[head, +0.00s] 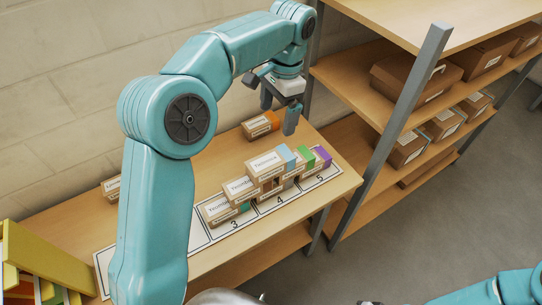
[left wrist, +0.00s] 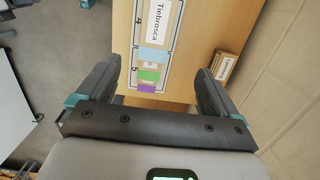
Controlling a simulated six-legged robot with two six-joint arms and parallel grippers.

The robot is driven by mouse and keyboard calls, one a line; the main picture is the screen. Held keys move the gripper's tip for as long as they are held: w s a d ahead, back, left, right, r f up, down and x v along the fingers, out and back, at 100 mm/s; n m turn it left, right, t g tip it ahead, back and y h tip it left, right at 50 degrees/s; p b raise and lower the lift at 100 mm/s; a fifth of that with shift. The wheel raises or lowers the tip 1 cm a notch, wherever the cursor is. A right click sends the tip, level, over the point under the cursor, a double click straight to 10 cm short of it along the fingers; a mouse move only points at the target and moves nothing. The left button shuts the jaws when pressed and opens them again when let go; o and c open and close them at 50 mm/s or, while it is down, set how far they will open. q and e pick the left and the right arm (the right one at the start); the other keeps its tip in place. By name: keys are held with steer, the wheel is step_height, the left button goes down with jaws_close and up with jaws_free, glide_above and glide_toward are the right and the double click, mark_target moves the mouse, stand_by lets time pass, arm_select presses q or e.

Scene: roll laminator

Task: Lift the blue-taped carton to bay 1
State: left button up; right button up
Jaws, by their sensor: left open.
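The blue-taped carton (head: 268,163), with a white label on top, lies in the cluster by bay 4 and seems raised on other cartons. In the left wrist view its blue tape (left wrist: 152,56) shows ahead, between my fingers. My left gripper (head: 279,112) is open and empty, behind and above the cluster; it also shows in the left wrist view (left wrist: 158,70). My left arm covers part of the strip and I cannot see a bay 1 mark. My right gripper is not in view.
Green-taped (head: 307,156) and purple-taped (head: 323,157) cartons stand close right of the blue one; other cartons (head: 222,209) are close left. An orange-taped carton (head: 260,125) lies near the wall below my left gripper. A shelf post (head: 390,130) stands right of the table.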

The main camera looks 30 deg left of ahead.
arm_select(q)
glide_above(271, 159)
steer(key=w, duration=0.1)
step_height(271, 159, down, 10)
steer(key=shift+d+r, duration=0.1)
steer(key=shift+f, duration=0.4)
steer(key=f, duration=0.2)
steer(key=s+f+p, duration=0.1)
steer(key=f, duration=0.2)
steer(key=shift+s, duration=0.1)
steer(key=shift+f, duration=0.2)
steer(key=c, duration=1.1)
